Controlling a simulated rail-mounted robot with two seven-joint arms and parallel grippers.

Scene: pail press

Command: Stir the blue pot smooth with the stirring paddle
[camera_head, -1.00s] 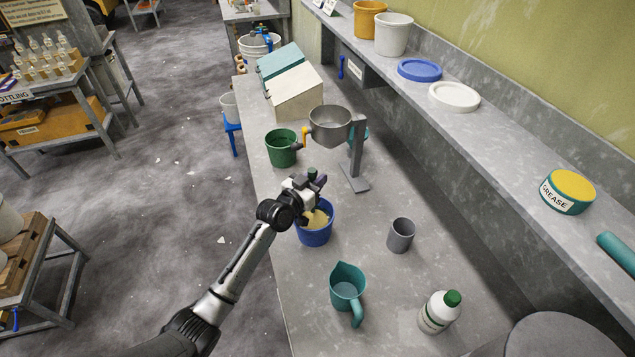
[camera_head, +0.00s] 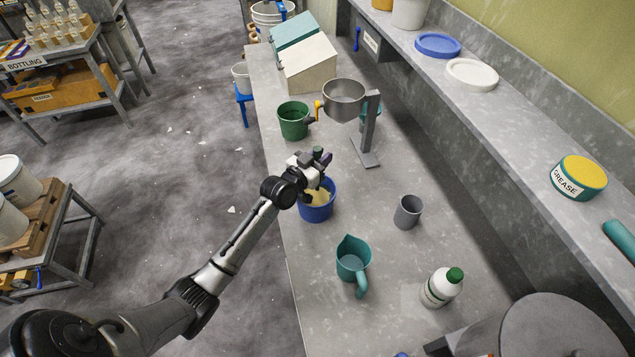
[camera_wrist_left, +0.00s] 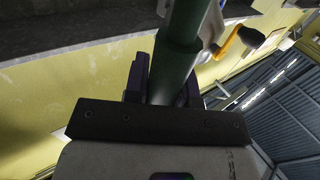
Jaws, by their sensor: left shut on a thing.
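The blue pot (camera_head: 317,212) stands on the grey bench and holds a pale yellow mass (camera_head: 318,196). My left gripper (camera_head: 320,162) is above the pot's far rim, shut on the green handle of the stirring paddle (camera_head: 318,150). In the left wrist view the paddle's green handle (camera_wrist_left: 182,45) runs between the dark fingers. The paddle's lower end is hidden by the gripper and the pot, so I cannot tell how deep it sits. My right gripper is not in view.
A grey cup (camera_head: 407,213), a teal jug (camera_head: 352,262) and a white bottle with a green cap (camera_head: 441,288) stand nearer. Bare bench lies between pot and cup.

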